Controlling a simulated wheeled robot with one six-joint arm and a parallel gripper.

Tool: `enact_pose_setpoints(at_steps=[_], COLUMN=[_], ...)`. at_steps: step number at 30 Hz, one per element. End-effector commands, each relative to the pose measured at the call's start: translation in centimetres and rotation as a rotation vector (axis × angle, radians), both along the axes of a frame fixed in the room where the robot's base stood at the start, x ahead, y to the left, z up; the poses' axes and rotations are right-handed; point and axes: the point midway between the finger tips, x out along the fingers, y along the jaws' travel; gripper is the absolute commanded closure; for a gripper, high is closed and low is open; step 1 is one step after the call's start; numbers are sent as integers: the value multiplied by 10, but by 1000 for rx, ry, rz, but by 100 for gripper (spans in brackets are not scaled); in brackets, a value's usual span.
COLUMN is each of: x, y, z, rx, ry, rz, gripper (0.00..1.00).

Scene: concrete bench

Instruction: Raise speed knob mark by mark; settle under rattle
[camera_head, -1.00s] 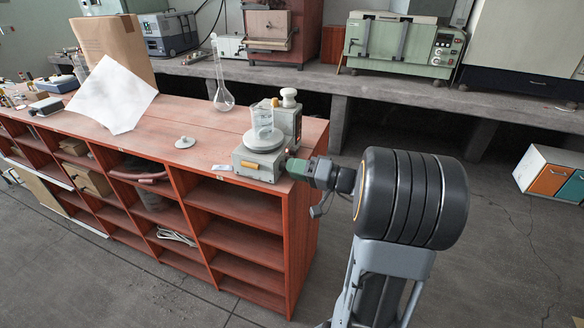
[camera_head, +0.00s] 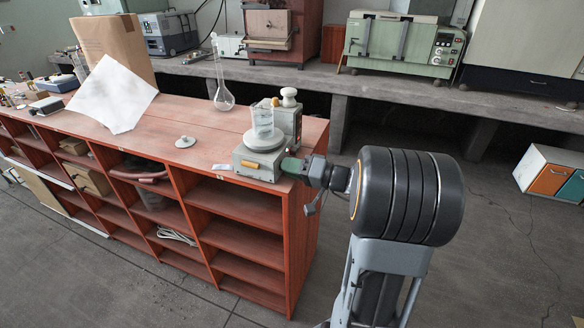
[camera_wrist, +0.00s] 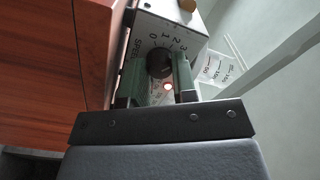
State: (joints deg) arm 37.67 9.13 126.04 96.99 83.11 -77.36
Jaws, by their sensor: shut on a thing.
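A grey stirrer (camera_head: 258,165) stands on the right end of the wooden bench top, with a clear beaker (camera_head: 263,121) upright on its round plate. In the wrist view, a round black speed knob (camera_wrist: 160,62) sits on its pale panel (camera_wrist: 187,42), marked SPEED with numerals 0, 1, 2, 3 around the knob. My gripper (camera_wrist: 161,72) is shut on the knob, a green finger on each side. In the head view my gripper (camera_head: 292,166) reaches the stirrer's right side. The knob's pointer is not readable.
A long-necked flask (camera_head: 223,98) stands behind the stirrer, and a small grey lid-like disc (camera_head: 185,142) lies to its left. A white sheet (camera_head: 112,95) leans against a brown bag (camera_head: 118,45).

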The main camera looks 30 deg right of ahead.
Motion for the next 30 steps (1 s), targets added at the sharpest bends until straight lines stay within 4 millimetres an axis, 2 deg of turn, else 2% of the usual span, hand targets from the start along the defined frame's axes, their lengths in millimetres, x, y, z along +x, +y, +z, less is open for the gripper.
enact_pose_setpoints(at_steps=[30], x=[0], y=[-1], z=[0], rx=[374], ry=[342], rz=[-1], gripper=[98])
